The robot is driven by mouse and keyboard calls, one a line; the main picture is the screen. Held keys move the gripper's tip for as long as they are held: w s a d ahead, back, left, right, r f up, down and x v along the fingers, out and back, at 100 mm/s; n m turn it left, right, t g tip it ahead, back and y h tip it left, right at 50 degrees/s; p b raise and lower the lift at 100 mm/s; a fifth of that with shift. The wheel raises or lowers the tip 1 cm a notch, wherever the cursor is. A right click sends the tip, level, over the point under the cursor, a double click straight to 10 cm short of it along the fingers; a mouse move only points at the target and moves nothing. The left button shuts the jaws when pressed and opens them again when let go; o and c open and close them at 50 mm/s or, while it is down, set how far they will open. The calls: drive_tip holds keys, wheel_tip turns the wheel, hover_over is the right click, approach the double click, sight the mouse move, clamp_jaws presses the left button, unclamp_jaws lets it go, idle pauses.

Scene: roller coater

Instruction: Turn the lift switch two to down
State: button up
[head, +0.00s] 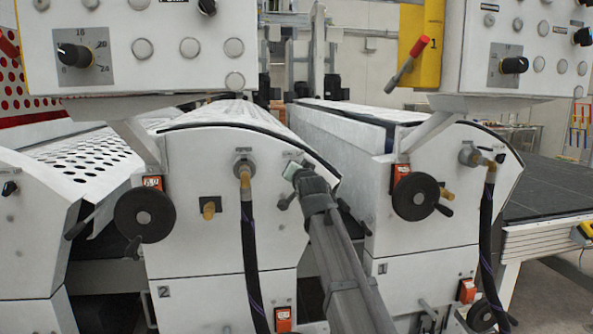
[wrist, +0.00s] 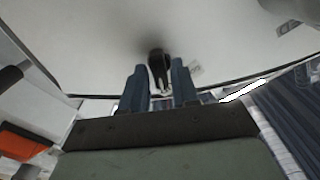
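In the wrist view a small black switch knob (wrist: 158,66) stands out from the white machine panel. My gripper (wrist: 160,86) has its two blue fingers on either side of this knob. The fingers are apart and the knob fills most of the gap between them. I cannot tell whether they press on it. In the head view my gripper (head: 296,172) is at the upper right of the white end panel marked 2 (head: 190,240). It hides the switch and its label there, so I cannot read the switch's setting.
A black handwheel (head: 145,215) and a black hose (head: 250,255) are on panel 2, left of my arm. The neighbouring machine, marked 1 (head: 420,245), has its own handwheel (head: 415,196) to the right. Control boxes (head: 140,40) hang above.

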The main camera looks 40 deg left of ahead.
clamp_jaws()
drive_tip(key=shift+n, duration=0.3)
drive_tip(key=n, duration=1.1)
drive_tip(key=shift+s+a, duration=0.1)
drive_tip(key=shift+a, duration=0.05)
drive_tip(key=shift+n, duration=0.3)
idle(0.3)
drive_tip(key=shift+o, duration=1.4)
unclamp_jaws()
drive_tip(key=shift+s, duration=0.15)
